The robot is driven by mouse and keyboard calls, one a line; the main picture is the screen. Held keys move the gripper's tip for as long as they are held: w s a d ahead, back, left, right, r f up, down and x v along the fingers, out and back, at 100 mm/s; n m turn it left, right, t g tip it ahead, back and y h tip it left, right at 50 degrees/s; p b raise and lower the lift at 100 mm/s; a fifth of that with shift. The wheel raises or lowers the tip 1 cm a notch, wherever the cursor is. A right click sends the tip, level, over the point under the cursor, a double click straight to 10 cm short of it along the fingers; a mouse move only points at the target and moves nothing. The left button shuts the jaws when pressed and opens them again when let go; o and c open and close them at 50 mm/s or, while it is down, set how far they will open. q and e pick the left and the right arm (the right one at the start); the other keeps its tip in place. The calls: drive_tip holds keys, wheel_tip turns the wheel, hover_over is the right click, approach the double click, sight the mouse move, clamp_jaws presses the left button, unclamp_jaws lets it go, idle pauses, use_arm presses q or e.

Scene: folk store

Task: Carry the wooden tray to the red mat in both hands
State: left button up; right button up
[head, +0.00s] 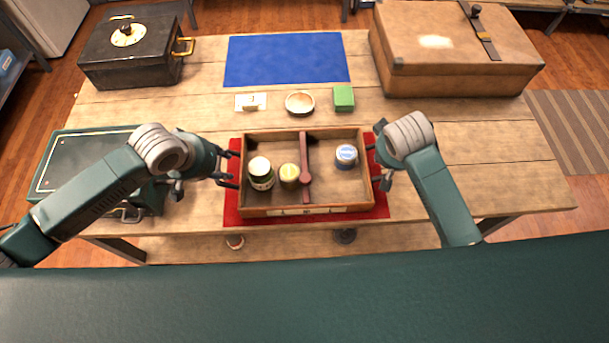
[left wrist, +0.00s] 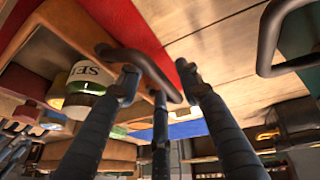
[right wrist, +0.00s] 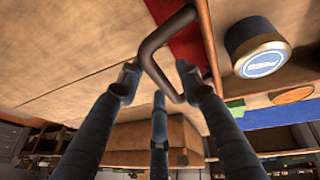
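The wooden tray (head: 327,208) sits over the red mat (head: 378,213), whose edges show on its left, right and front. It appears level and resting on the mat. My right gripper (right wrist: 157,82) is at the right handle (right wrist: 160,38), fingers also apart. Whether any finger touches a handle is unclear.
Behind the tray lie a small white card (head: 251,102), a round bowl (head: 300,102) and a green block (head: 343,98). A blue mat (head: 286,58) lies beyond.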

use_arm(q)
drive_tip(key=shift+s+a+r, duration=0.1)
drive_tip(key=shift+s+r, duration=0.05)
drive_tip(key=shift+r, duration=0.3)
use_arm(e)
drive_tip(key=shift+r, duration=0.1)
use_arm(q)
drive_tip(key=v, duration=1.1)
use_arm(e)
drive_tip(key=v, duration=1.2)
drive_tip(key=shift+a, duration=0.1)
